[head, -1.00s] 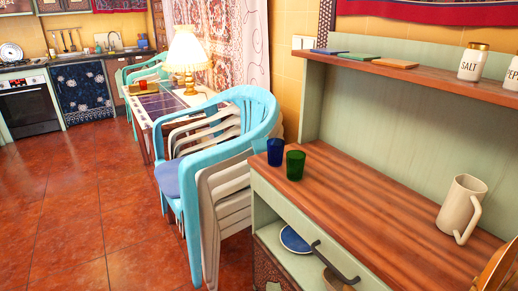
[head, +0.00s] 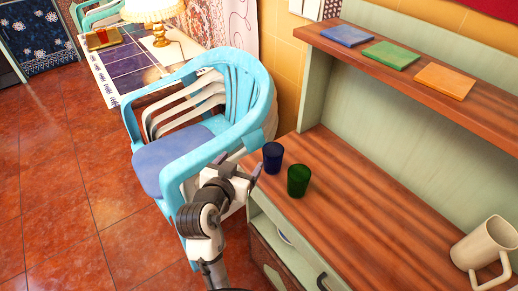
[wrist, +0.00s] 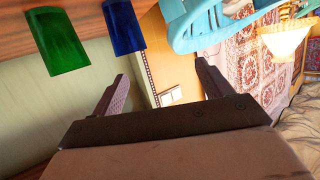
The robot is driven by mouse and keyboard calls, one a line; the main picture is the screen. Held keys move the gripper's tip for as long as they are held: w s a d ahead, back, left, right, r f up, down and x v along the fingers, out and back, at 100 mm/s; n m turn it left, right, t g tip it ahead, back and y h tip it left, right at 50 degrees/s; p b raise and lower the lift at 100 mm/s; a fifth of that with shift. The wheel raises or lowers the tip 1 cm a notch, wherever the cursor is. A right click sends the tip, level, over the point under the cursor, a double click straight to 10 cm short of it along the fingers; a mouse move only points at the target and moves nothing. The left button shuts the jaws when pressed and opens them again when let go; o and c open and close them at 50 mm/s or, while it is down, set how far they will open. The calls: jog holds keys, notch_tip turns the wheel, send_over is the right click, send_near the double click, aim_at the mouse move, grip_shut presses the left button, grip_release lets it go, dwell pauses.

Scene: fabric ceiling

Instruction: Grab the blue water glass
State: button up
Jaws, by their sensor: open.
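The blue water glass (head: 273,157) stands upright at the left end of the wooden counter (head: 345,215). A green glass (head: 298,180) stands close beside it, to the right and nearer. My gripper (head: 250,174) is just left of the blue glass in the head view, open and empty, beside the counter's end. In the wrist view the blue glass (wrist: 124,26) and green glass (wrist: 57,41) show at the upper left, outside the jaws. Both fingers of my gripper (wrist: 165,85) are spread apart there with nothing between them.
Stacked turquoise and white chairs (head: 205,125) stand left of the counter, close to my arm. A shelf (head: 420,80) with several coloured coasters is above the counter. A beige pitcher (head: 485,247) stands at the right. The counter's middle is clear.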

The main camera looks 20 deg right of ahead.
jog(key=s+d+f+m+g+h, duration=0.1)
jog(key=s+d+f+g, duration=0.1)
jog(key=d, duration=0.2)
jog(key=b, duration=0.7)
send_near(277, 151)
jog(key=x, duration=0.2)
jog(key=shift+w+d+f, duration=0.15)
jog(key=shift+d+f, duration=0.15)
jog(key=p+x, duration=0.1)
jog(key=x, duration=0.4)
jog(key=shift+w, duration=0.3)
jog(key=shift+w+d+f, duration=0.3)
jog(key=shift+w, duration=0.05)
jog(key=c, duration=1.1)
jog(key=shift+r, duration=0.1)
